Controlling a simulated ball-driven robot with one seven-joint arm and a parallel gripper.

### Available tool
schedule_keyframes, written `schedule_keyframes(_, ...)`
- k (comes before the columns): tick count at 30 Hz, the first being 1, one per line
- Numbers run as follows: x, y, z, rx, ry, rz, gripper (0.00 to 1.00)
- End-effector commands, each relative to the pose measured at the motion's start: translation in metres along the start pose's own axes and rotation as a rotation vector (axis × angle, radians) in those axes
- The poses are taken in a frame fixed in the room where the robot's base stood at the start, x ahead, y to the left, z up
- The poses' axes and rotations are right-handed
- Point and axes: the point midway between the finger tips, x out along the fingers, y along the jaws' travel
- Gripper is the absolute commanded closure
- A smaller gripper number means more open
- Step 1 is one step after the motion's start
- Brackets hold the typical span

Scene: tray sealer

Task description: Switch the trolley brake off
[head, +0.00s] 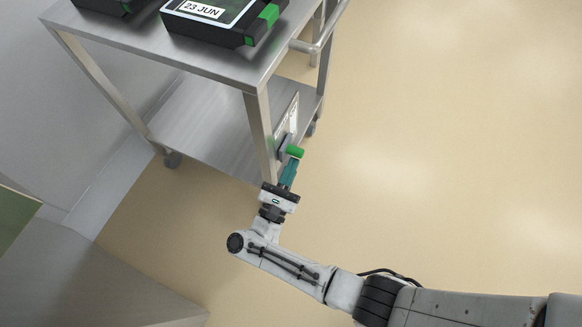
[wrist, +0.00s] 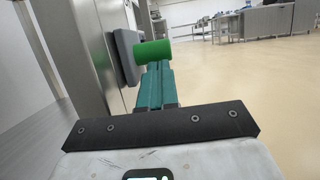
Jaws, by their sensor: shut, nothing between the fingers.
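The steel trolley (head: 190,50) stands at the upper left in the head view. A green brake handle (head: 295,151) sticks out sideways from a grey mount (head: 284,146) on the trolley's side, near the lower shelf. In the wrist view the green handle (wrist: 153,50) and its grey mount (wrist: 127,57) are straight ahead. My gripper (head: 289,172) has teal fingers, shut and empty. The fingertips (wrist: 155,70) are right at the handle, just below it in the wrist view. I cannot tell whether they touch it.
Black cases with green corners (head: 215,20) lie on the trolley top. A trolley leg (head: 260,130) stands close left of my gripper. A handrail (head: 312,45) and castors (head: 172,160) show. The beige floor (head: 430,150) to the right is clear.

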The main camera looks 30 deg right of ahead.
Motion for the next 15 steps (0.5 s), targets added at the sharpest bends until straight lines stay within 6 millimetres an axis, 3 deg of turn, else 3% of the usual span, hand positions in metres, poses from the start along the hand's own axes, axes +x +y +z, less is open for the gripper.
schedule_keyframes(9, 0.015, 0.0, 0.046, 0.003, -0.001, -0.001, 1.0)
schedule_keyframes(15, 0.017, 0.0, 0.052, 0.0, -0.001, -0.001, 1.0)
